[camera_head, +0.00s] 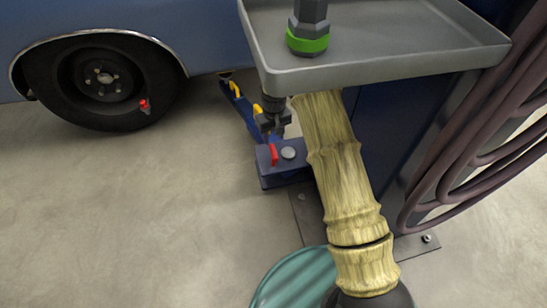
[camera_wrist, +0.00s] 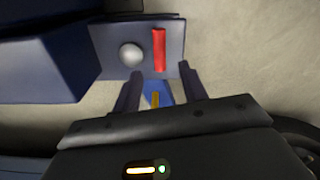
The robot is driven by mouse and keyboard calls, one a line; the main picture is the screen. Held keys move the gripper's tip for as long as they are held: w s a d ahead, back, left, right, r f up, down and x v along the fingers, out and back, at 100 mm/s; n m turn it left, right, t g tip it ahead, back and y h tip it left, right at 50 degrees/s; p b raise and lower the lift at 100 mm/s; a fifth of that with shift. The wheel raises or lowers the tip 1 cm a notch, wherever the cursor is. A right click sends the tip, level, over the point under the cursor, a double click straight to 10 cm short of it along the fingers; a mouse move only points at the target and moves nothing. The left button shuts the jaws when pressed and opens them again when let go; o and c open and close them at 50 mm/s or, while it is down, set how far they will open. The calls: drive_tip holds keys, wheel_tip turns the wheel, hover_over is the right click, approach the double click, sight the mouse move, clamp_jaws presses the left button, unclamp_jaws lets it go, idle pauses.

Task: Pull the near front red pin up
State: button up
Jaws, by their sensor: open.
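The red pin (camera_head: 274,154) stands up at the front left of a dark blue block (camera_head: 277,177), beside a silver round cap (camera_head: 288,153). In the wrist view the red pin (camera_wrist: 159,49) shows just beyond my fingertips, with the silver cap (camera_wrist: 131,55) to its left. My gripper (camera_head: 271,135) is just above and behind the pin in the head view. Its fingers are apart with nothing between them (camera_wrist: 160,80). The pin appears roughly in line with the gap, apart from the fingers.
A blue arm with yellow parts (camera_head: 236,91) runs behind my gripper. A grey tray (camera_head: 400,55) on a dark blue post overhangs at the right, with hoses (camera_head: 490,135) beside it. A car wheel (camera_head: 62,80) stands at the left. The floor in front and left is clear.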

sight(274, 151)
wheel_tip(274, 151, down, 11)
drive_tip(key=b, duration=0.5)
drive_tip(key=shift+f, duration=0.15)
clamp_jaws()
